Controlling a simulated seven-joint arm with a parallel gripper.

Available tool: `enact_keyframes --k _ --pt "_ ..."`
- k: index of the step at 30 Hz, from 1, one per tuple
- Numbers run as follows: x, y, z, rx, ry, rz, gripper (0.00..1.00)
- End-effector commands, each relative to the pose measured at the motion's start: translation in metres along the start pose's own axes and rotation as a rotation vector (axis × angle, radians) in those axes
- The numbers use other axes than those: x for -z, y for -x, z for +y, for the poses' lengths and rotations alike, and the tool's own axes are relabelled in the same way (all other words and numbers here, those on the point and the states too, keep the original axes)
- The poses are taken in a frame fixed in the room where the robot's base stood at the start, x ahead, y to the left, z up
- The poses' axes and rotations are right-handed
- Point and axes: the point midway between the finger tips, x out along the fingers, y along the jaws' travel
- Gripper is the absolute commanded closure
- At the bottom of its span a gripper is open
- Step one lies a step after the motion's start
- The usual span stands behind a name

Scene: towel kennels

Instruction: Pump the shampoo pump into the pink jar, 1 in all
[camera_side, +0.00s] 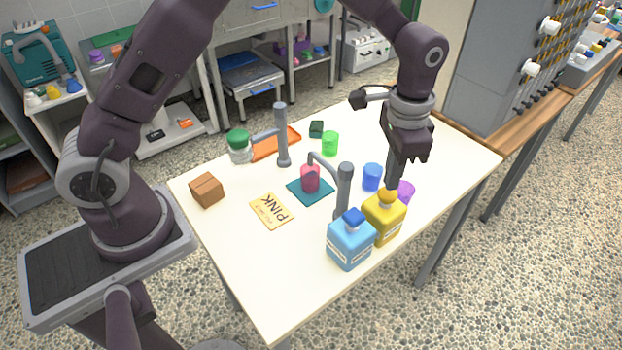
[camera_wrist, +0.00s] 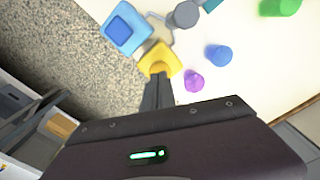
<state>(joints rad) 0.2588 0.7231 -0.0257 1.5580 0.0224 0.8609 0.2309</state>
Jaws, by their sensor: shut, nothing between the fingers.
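The pink jar (camera_side: 310,180) stands on a teal mat (camera_side: 297,192) in mid-table, under the curved spout of a grey post (camera_side: 344,188). Two pump bottles stand at the front edge: a yellow one (camera_side: 384,220) with a yellow head (camera_side: 388,195), and a light-blue one (camera_side: 350,247) with a blue head (camera_side: 353,217). Their labels are too small to read, so I cannot tell which is shampoo. My gripper (camera_side: 391,186) is shut, empty and pointing down at the yellow head. In the wrist view its fingertips (camera_wrist: 158,79) overlap the yellow head (camera_wrist: 158,67); contact is unclear.
A blue cup (camera_side: 372,177) and a purple cup (camera_side: 405,192) stand close by. A green cup (camera_side: 330,144), a second grey post (camera_side: 282,138), a green-lidded jar (camera_side: 240,150) and an orange tray (camera_side: 285,145) are behind. A PINK card (camera_side: 271,210) and brown box (camera_side: 207,190) lie left.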

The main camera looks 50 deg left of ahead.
Motion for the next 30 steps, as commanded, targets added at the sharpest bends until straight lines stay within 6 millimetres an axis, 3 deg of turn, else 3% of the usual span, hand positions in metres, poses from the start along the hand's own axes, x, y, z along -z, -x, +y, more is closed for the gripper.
enact_keyframes --k 30 --pt "0.0 -0.029 0.0 0.0 0.0 -0.001 1.0"
